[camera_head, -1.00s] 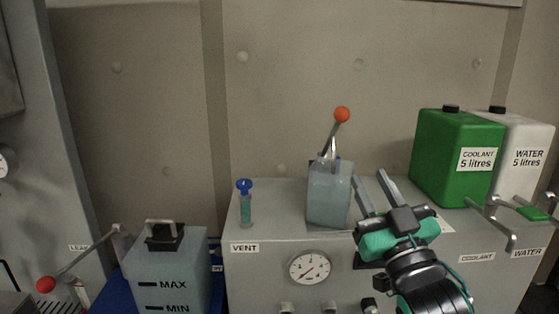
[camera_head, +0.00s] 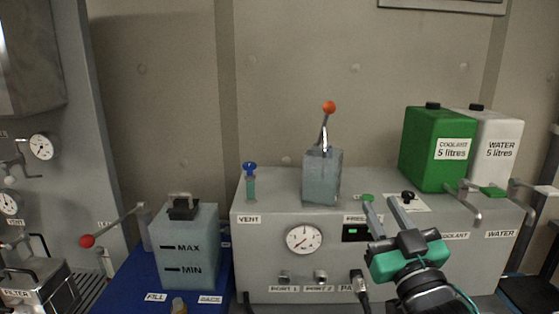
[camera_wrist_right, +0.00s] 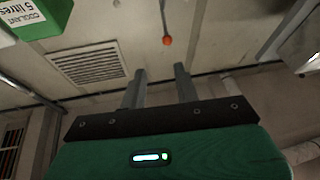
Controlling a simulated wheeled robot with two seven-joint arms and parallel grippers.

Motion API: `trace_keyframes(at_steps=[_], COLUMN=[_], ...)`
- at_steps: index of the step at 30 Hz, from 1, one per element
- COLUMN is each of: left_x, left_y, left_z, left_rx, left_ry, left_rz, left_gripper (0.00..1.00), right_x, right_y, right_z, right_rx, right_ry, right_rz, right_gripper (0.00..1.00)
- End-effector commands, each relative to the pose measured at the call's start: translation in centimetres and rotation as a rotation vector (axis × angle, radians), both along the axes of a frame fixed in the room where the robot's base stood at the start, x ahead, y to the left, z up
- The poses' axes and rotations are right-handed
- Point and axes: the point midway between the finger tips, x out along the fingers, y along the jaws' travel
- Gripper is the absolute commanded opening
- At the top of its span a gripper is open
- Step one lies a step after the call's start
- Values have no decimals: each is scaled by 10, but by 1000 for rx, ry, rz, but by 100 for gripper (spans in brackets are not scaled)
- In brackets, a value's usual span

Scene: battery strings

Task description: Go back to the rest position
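My right gripper (camera_head: 385,208) is in front of the grey cabinet's right part in the head view, with its two fingers pointing up and apart. In the right wrist view the fingers (camera_wrist_right: 160,90) are spread with nothing between them. The orange ball also shows beyond the fingers in the right wrist view (camera_wrist_right: 167,41). My left gripper is in neither view.
The grey cabinet (camera_head: 270,262) carries a gauge (camera_head: 304,239), a green coolant can (camera_head: 437,150) and a white water can (camera_head: 497,150). A MAX/MIN tank (camera_head: 190,247) stands on a blue surface (camera_head: 138,285). A red-ball lever (camera_head: 87,241) is at left. Free space lies above the cabinet.

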Motion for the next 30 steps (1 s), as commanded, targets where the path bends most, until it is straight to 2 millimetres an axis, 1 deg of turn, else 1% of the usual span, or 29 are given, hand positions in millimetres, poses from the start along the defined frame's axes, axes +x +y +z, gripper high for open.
trace_keyframes(at_steps=[1,4,8,11,14,15,17,18,20,21,23,24,26,27,29,30], left_x=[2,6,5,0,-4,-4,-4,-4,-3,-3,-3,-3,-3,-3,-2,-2], left_y=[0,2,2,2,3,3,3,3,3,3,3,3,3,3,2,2], left_z=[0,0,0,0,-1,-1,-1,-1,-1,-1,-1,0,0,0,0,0], left_rx=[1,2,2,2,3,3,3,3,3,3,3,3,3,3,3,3], left_ry=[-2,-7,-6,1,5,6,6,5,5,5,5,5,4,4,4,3], left_rz=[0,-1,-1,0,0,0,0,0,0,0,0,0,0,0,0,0], left_gripper=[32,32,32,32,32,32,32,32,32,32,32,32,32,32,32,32], right_x=[1,4,4,1,-8,-15,-28,-39,-58,-72,-95,-111,-134,-149,-170,-183], right_y=[-1,-4,-9,-14,-19,-22,-26,-29,-32,-35,-38,-40,-43,-45,-47,-48], right_z=[-12,-36,-74,-113,-164,-188,-225,-248,-282,-304,-334,-353,-376,-389,-406,-415], right_rx=[-1,-4,-10,-17,-28,-35,-44,-50,-64,-71,-83,-92,-105,-111,-122,-129], right_ry=[34,107,220,332,485,557,672,745,858,933,1043,1113,1208,1266,1343,1392], right_rz=[-5,-16,-32,-47,-65,-72,-83,-89,-98,-102,-106,-109,-111,-113,-113,-112], right_gripper=[31,31,31,31,31,31,31,31,31,31,31,31,31,31,31,31])
